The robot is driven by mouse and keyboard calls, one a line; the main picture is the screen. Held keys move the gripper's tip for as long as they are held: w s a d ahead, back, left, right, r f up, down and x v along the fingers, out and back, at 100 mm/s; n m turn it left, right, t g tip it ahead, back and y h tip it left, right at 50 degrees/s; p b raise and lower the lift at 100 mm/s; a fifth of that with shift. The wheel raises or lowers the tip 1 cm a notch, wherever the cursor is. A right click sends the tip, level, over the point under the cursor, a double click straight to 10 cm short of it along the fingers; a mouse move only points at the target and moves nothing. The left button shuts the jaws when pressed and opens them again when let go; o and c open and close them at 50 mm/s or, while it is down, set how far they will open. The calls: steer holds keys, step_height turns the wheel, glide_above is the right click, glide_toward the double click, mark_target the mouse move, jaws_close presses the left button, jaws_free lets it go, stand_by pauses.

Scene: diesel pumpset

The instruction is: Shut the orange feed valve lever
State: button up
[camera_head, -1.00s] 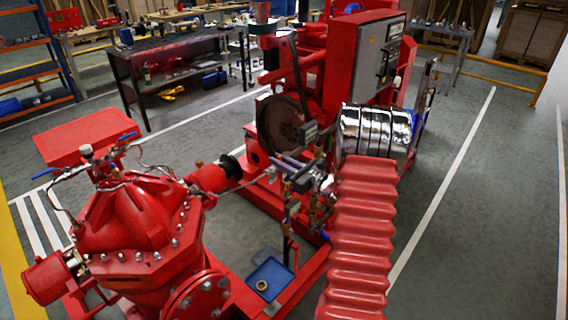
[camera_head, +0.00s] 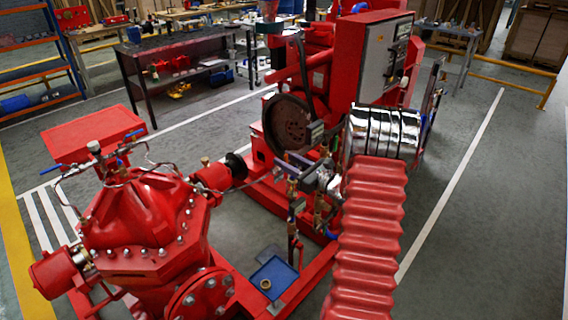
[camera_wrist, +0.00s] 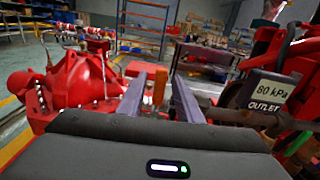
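The orange lever (camera_wrist: 159,87) stands upright in the wrist view, seen between the two grey fingers of my gripper (camera_wrist: 158,92). The fingers are apart, with a visible gap on each side of the lever. I cannot tell how deep the lever sits between them. The lever's lower end is hidden behind the gripper body. In the head view my gripper (camera_head: 288,166) is small, among the pipework in front of the engine, and the lever cannot be made out clearly there.
A sign reading 80 kPa OUTLET (camera_wrist: 268,95) stands close on the right in the wrist view. The red pump (camera_head: 140,225) is at the left in the head view. Brass-fitted pipes (camera_head: 293,200) and a blue tray (camera_head: 272,276) lie below my gripper.

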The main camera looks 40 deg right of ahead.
steer(key=s+d, duration=0.2)
steer(key=s, duration=1.1)
steer(key=shift+s+d, duration=0.3)
steer(key=shift+f, duration=0.15)
